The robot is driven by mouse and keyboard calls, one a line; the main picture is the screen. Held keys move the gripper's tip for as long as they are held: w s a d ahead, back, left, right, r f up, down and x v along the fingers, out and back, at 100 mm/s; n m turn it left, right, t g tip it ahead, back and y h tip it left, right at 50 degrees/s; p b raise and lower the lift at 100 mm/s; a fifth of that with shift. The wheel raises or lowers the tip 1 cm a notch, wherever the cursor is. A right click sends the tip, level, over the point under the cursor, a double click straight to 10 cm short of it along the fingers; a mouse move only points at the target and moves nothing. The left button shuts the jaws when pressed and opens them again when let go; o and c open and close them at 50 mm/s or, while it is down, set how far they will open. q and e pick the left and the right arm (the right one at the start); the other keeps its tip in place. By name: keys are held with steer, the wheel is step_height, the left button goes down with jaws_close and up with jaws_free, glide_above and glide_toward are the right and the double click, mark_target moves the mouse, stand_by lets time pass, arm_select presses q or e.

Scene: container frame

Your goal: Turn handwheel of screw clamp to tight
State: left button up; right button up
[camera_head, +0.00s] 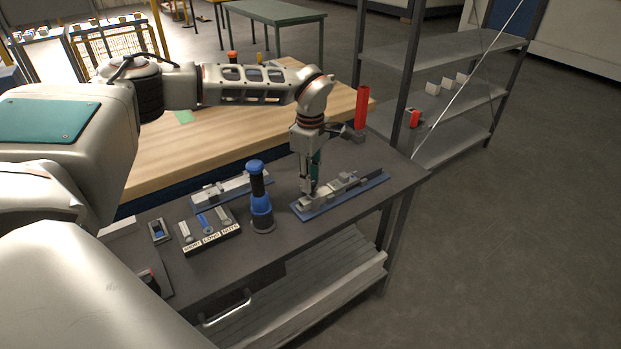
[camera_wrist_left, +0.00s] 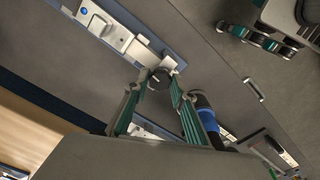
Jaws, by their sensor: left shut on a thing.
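The screw clamp (camera_head: 345,188) is a grey metal device on a long blue base, lying near the right end of the dark worktable. My left gripper (camera_head: 309,190) points down at the near left end of it. In the left wrist view, the dark round handwheel (camera_wrist_left: 158,79) sits at the end of the clamp's pale body (camera_wrist_left: 110,34). The green-padded fingers of my left gripper (camera_wrist_left: 155,88) are shut on the handwheel, one on each side. The fingers hide part of its rim.
A blue and black screwdriver-like tool (camera_head: 261,205) stands upright just left of the clamp. A labelled parts tray (camera_head: 210,240) and a second blue-based fixture (camera_head: 222,190) lie further left. A red cylinder (camera_head: 361,107) stands behind. A grey shelf rack (camera_head: 440,55) is at the right.

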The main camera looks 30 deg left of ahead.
arm_select(q)
steer(key=o, duration=1.1)
step_height(320, 180, up, 12)
steer(key=shift+r, duration=0.1)
stand_by(0.4)
